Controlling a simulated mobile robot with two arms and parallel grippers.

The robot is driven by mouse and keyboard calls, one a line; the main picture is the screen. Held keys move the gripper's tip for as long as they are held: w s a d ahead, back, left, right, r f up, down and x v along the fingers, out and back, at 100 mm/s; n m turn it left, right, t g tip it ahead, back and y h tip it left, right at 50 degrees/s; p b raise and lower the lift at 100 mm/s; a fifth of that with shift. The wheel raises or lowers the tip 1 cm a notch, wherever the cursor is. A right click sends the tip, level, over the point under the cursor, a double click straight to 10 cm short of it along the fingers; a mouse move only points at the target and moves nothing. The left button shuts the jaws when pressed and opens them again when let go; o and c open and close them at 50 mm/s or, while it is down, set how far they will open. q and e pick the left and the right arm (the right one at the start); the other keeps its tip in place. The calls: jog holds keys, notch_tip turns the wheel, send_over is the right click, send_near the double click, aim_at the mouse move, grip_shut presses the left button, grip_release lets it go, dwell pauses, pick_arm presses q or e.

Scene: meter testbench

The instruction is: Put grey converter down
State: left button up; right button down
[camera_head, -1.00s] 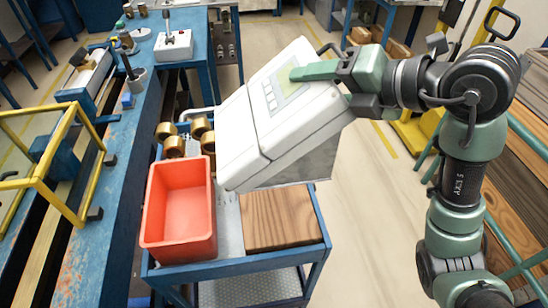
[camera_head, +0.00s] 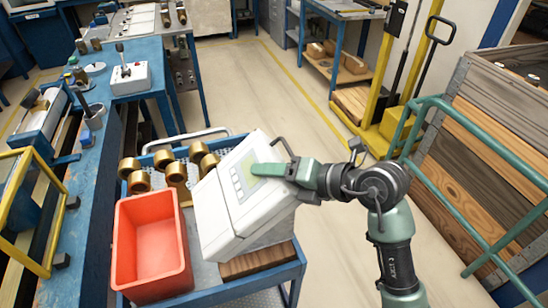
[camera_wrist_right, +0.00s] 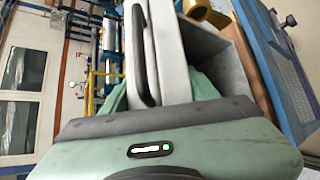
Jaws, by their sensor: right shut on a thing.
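The grey converter (camera_head: 222,210) is a pale grey box with a light-green screen and a row of buttons. My right gripper (camera_head: 268,170) is shut on its upper right side, with one finger across the screen. The converter is tilted and appears over the right part of the blue cart (camera_head: 291,272), partly covering a wooden board (camera_head: 258,260). I cannot tell whether it touches the board. In the right wrist view the converter's grey casing (camera_wrist_right: 174,62) and a black handle (camera_wrist_right: 143,60) show close ahead of the gripper. My left gripper is not in view.
A red bin (camera_head: 152,245) stands on the cart left of the converter. Several brass fittings (camera_head: 135,180) lie behind the bin. A blue workbench (camera_head: 92,150) runs along the left. A green railing (camera_head: 470,210) and wooden crate (camera_head: 490,140) are at the right.

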jog(key=shift+f, duration=2)
jog(key=shift+c, duration=2.1)
grip_release()
jog(key=shift+f, duration=0.25)
jog(key=shift+s, duration=0.15)
jog(key=shift+r, duration=0.15)
jog(key=b+v, duration=0.1)
jog(key=v, duration=1.1)
jog(key=shift+b, duration=0.4)
